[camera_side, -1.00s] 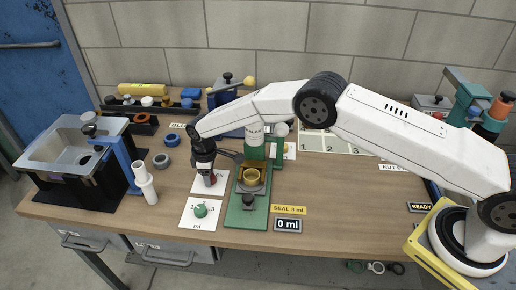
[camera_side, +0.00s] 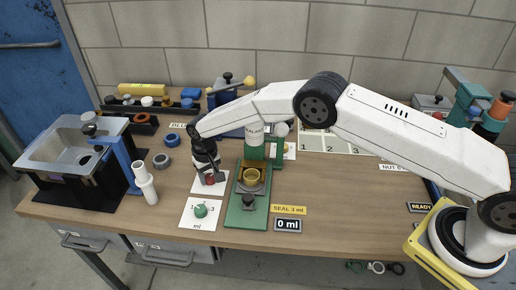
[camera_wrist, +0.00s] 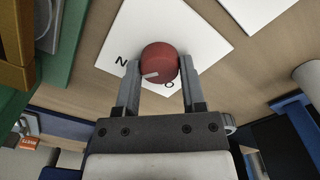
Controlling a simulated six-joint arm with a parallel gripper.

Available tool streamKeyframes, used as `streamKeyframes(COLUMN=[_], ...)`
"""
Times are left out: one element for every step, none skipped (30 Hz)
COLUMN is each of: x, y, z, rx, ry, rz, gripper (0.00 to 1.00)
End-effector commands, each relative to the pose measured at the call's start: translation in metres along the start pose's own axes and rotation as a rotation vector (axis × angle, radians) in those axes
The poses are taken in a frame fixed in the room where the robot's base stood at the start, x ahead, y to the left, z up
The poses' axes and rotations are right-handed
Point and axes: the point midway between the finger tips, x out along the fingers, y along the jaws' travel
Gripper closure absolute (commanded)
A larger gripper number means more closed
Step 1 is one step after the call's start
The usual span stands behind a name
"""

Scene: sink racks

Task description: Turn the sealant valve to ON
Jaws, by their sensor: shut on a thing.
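The sealant valve is a red round knob (camera_wrist: 159,62) with a pale pointer mark, on a white card (camera_wrist: 118,35) with partly hidden black letters. In the wrist view the two fingers of my gripper (camera_wrist: 159,82) are shut on the knob, one on each side. The pale mark points to the lower left in that view. In the side view my gripper (camera_side: 210,178) points down at the red knob (camera_side: 210,180), which shows low between the fingers on its card. The fingers hide part of the card's lettering.
A green dial (camera_side: 201,211) on a white card is in front. A display (camera_side: 288,225) reads 0 ml. White pipe fittings (camera_side: 146,185) stand to the left.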

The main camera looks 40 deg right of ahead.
Motion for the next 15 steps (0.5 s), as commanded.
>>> streamKeyframes(x=[0.0005, 0.0005, 0.0005, 0.0005, 0.0005, 0.0005, 0.0005, 0.0005, 0.0006, 0.0006, 0.0006, 0.0006, 0.0006, 0.0006, 0.0006], y=[0.0005, 0.0005, 0.0005, 0.0005, 0.0005, 0.0005, 0.0005, 0.0005, 0.0005, 0.0005, 0.0005, 0.0005, 0.0005, 0.0005, 0.0005], z=[0.0006, 0.0006, 0.0006, 0.0006, 0.0006, 0.0006, 0.0006, 0.0006, 0.0006, 0.0007, 0.0007, 0.0007, 0.0007, 0.0007, 0.0007], rx=[0.023, 0.035, 0.051, 0.06, 0.068, 0.078, 0.084, 0.089, 0.093, 0.096, 0.097, 0.099, 0.1, 0.1, 0.1], ry=[-0.002, -0.002, -0.002, -0.002, -0.002, -0.002, -0.002, -0.002, -0.002, -0.002, -0.003, -0.003, -0.003, -0.003, -0.003], rz=[0.001, 0.001, 0.001, 0.001, 0.001, 0.001, 0.001, 0.001, 0.001, 0.001, 0.001, 0.001, 0.001, 0.0, 0.0], gripper=[1.0, 1.0, 1.0, 1.0, 1.0, 1.0, 1.0, 1.0, 1.0, 1.0, 1.0, 1.0, 1.0, 1.0, 1.0])
